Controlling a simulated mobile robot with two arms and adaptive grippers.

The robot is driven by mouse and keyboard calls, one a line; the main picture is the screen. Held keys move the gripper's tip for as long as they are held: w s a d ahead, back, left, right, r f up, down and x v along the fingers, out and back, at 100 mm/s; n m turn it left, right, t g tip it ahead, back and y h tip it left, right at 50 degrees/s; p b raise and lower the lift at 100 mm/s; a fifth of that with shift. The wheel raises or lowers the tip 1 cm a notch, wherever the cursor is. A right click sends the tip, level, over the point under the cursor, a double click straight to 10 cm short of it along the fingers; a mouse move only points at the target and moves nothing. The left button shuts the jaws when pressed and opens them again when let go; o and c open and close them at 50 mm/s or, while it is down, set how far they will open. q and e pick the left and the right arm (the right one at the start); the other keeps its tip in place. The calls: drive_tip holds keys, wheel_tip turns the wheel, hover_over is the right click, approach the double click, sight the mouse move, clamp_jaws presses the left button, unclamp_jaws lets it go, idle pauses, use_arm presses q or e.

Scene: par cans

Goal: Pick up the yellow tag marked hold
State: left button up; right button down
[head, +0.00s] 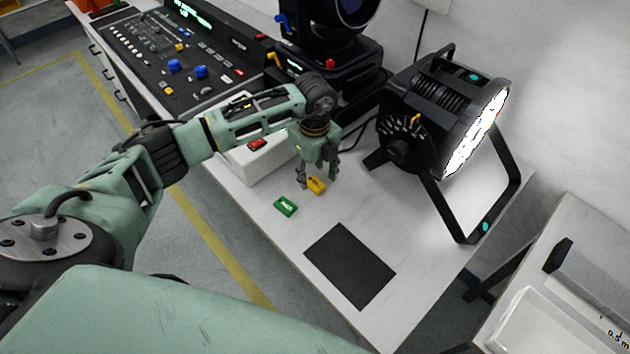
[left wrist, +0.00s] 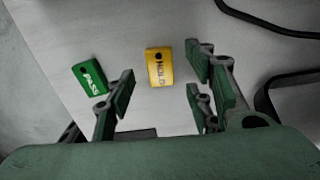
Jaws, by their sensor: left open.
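The yellow tag (head: 316,185) marked HOLD lies flat on the white table, just beneath my left gripper. In the left wrist view the yellow tag (left wrist: 159,67) lies ahead of the gap between the fingers, with a dark hole at its upper end. My left gripper (head: 318,176) points down and is open; its fingers also show in the left wrist view (left wrist: 160,92), apart and empty. A green tag (head: 285,206) marked PASS lies beside the yellow one; it also shows in the left wrist view (left wrist: 90,78). My right gripper is not in view.
A black mat (head: 350,265) lies on the table nearer the front. A lit stage lamp (head: 430,125) on a black yoke stands to the right.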

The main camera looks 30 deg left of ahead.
sight(314, 184)
use_arm(q)
drive_tip(key=shift+f, duration=1.25)
drive_tip(key=c, duration=1)
